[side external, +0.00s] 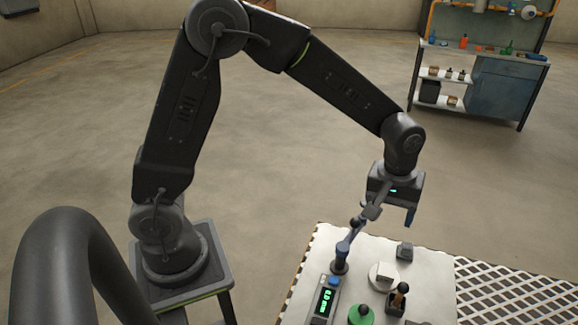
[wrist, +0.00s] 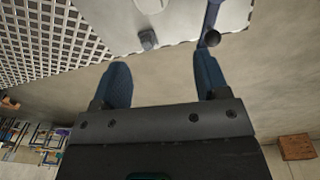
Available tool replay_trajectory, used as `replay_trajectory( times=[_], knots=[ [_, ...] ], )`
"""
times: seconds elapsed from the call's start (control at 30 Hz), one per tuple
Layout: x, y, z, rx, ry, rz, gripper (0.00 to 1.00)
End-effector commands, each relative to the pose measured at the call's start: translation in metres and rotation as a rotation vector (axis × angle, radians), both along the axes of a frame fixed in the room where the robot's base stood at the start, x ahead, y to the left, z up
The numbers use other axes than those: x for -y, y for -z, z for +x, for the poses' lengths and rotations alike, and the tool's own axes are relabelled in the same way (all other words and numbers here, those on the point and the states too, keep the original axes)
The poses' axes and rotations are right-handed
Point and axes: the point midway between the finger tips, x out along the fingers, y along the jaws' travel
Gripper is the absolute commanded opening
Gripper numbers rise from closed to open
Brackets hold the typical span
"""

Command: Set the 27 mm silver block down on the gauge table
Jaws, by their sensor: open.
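My gripper (side external: 393,216) is in the air above the white worktop (side external: 425,268). In the wrist view my gripper (wrist: 162,72) has its two blue fingers wide apart with nothing between them. A pale, silver-looking block (side external: 385,268) rests on a round white plate (side external: 373,283), which looks like the gauge table. A darker grey block (side external: 404,251) stands on the worktop behind it; this grey block also shows near the edge in the wrist view (wrist: 148,39). The block sizes cannot be read. The wrist view cuts off most of the round plate (wrist: 150,4).
A jointed blue-grey stand (side external: 342,256) rises left of the plate, close to my gripper. A green-lit display (side external: 324,301), a green dome (side external: 361,315) and a black-knobbed piece (side external: 397,298) stand in front. White grating (side external: 500,288) lies to the right.

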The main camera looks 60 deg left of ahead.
Motion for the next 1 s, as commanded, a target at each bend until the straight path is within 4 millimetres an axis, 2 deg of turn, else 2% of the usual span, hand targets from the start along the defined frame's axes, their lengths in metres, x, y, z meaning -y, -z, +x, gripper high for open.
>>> replay_trajectory(
  times=[0.03,0.2,0.4,0.6,0.7,0.83,1.0],
  knots=[
    [-0.009,-0.024,-0.012,0.039,0.04,-0.001,0.68],
    [-0.034,-0.079,-0.058,0.139,0.197,0.018,0.68],
    [-0.058,-0.117,-0.12,0.258,0.378,0.071,0.68],
    [-0.073,-0.129,-0.176,0.352,0.535,0.145,0.68],
    [-0.077,-0.128,-0.192,0.381,0.586,0.174,0.68],
    [-0.079,-0.126,-0.204,0.4,0.624,0.197,0.68],
    [-0.079,-0.126,-0.206,0.401,0.635,0.202,0.68]
  ],
)
